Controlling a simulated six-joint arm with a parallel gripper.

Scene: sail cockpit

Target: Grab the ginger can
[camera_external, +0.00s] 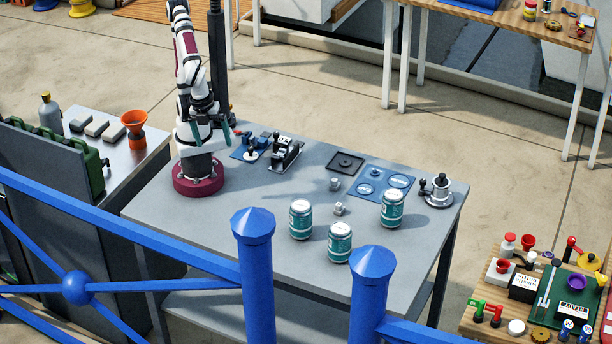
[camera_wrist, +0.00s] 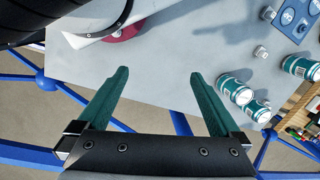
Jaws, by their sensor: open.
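Three similar teal-and-silver cans stand upright on the grey table: one at the left (camera_external: 300,220), one nearest the front (camera_external: 340,243) and one at the right (camera_external: 392,210). Their labels are too small to read, so I cannot tell which is the ginger can. In the wrist view, cans show at the right, one (camera_wrist: 234,90), a second (camera_wrist: 257,111) and a third (camera_wrist: 301,68) by the picture's edge. My gripper (camera_wrist: 159,73) is open and empty, its two green fingers apart. In the external view my gripper (camera_external: 205,128) is above my base, left of the cans and well away from them.
Small metal nuts (camera_external: 339,209) lie between the cans. A blue plate (camera_external: 381,182), a dark square tray (camera_external: 345,162), a silver winch (camera_external: 438,191) and black fittings (camera_external: 285,152) stand along the far side. Blue railing posts (camera_external: 253,260) rise in front. The table's front left is clear.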

